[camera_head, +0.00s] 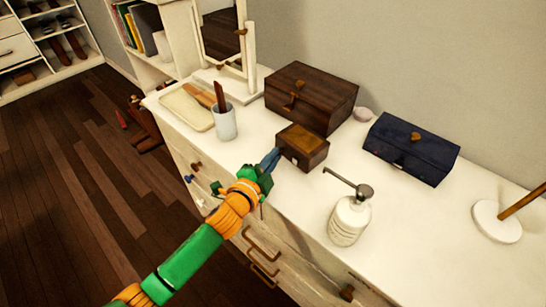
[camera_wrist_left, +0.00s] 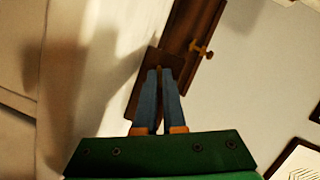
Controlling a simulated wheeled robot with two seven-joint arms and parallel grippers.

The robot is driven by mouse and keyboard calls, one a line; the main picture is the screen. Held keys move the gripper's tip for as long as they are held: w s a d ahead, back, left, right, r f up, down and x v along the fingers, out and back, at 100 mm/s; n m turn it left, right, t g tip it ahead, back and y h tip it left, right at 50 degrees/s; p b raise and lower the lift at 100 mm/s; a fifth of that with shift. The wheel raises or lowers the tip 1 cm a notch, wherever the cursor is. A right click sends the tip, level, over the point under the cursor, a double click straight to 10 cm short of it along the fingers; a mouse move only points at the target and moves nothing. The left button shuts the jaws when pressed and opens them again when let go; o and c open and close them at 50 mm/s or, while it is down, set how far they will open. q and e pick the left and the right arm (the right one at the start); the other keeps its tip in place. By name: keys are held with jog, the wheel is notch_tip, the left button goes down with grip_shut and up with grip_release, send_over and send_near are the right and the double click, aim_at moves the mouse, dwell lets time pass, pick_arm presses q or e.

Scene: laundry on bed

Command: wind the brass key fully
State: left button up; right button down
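A small brown wooden box (camera_head: 302,147) sits on the white dresser top, its lid closed. My left gripper (camera_head: 274,155) reaches its left side, with the blue fingertips at or very near the box wall. In the left wrist view the fingers (camera_wrist_left: 161,72) are close together, a narrow gap between them, in front of the dark box side (camera_wrist_left: 150,58). The brass key cannot be made out; the fingertips may hide it. Whether they grip anything is unclear. My right gripper is in neither view.
A larger dark wooden chest (camera_head: 312,95) stands behind the small box. A cup (camera_head: 224,125) is to the left, a white pump bottle (camera_head: 349,222) front right, a navy box (camera_head: 410,150) to the right. The dresser top (camera_head: 420,240) is clear at front right.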

pick_arm(q)
jog(key=o, duration=0.4)
jog(key=shift+o, duration=0.2)
jog(key=shift+v, duration=3.55)
